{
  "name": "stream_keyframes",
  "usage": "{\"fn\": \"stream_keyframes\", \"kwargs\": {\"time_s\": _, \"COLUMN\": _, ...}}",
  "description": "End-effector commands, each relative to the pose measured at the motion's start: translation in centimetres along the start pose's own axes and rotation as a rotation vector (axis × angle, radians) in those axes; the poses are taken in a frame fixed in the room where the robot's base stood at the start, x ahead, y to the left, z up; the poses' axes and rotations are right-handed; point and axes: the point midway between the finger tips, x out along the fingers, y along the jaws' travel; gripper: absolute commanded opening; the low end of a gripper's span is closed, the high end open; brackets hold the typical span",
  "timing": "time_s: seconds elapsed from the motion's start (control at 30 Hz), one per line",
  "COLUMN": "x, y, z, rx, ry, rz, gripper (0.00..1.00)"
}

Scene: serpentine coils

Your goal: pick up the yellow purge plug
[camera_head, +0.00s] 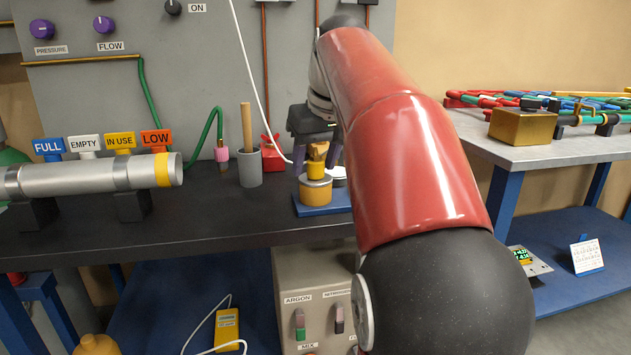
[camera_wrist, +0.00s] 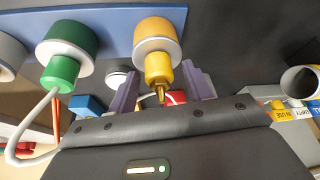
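The yellow purge plug (camera_head: 316,169) stands upright on a yellow and silver round fitting on a small blue base (camera_head: 322,208) on the dark bench. In the wrist view the plug (camera_wrist: 158,68) is yellow with a narrow brass tip, and the blue base (camera_wrist: 110,20) also shows. My gripper (camera_head: 316,155) is just above the plug, pointing down, with a purple finger to each side of it. In the wrist view my gripper (camera_wrist: 162,88) is open, with visible gaps between the fingers and the plug. My arm hides the area right of the plug in the head view.
A green plug (camera_wrist: 62,68) with a pale hose sits beside the yellow one in the wrist view. A grey cup (camera_head: 249,168) with a wooden stick stands left of the base. A metal cylinder (camera_head: 90,176) lies further left. The bench front is clear.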

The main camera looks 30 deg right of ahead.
Motion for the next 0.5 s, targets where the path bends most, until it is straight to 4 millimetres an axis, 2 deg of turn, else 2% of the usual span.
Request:
{"fn": "stream_keyframes", "kwargs": {"time_s": 0.07, "x": -0.02, "y": 0.0, "z": 0.0, "rx": 0.0, "ry": 0.0, "rz": 0.0, "gripper": 0.39}}
{"fn": "stream_keyframes", "kwargs": {"time_s": 0.37, "x": -0.03, "y": -0.01, "z": 0.0, "rx": 0.0, "ry": 0.0, "rz": 0.0, "gripper": 0.0}}
{"fn": "stream_keyframes", "kwargs": {"time_s": 0.5, "x": -0.08, "y": -0.01, "z": -0.01, "rx": 0.0, "ry": 0.001, "rz": 0.0, "gripper": 0.0}}
